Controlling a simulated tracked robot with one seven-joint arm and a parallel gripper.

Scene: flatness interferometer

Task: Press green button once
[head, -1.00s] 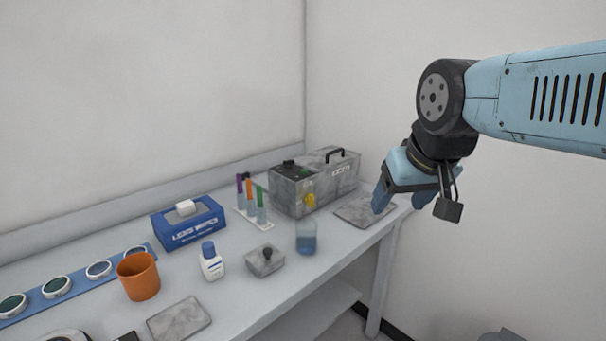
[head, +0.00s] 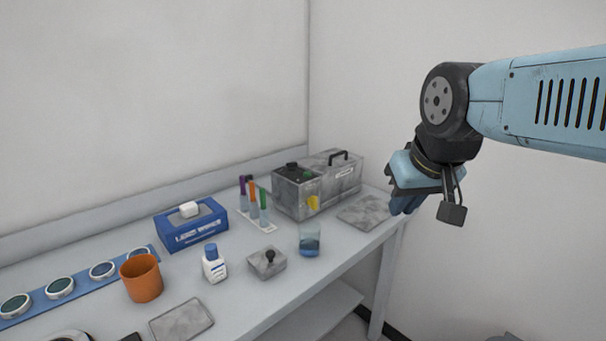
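The grey box-shaped instrument (head: 292,200) stands at the back right of the bench. A small green button (head: 308,174) shows on its dark top panel, near a black knob (head: 292,167). My gripper (head: 404,208) is to the right of the instrument, at the right end of the bench, apart from the button.
A flat grey plate (head: 364,212) lies right of the instrument. In front are a beaker of blue liquid (head: 309,243), a grey block with a knob (head: 266,264) and a tube rack (head: 262,224). A blue box (head: 190,232), bottle (head: 213,268) and orange cup (head: 142,282) stand further left.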

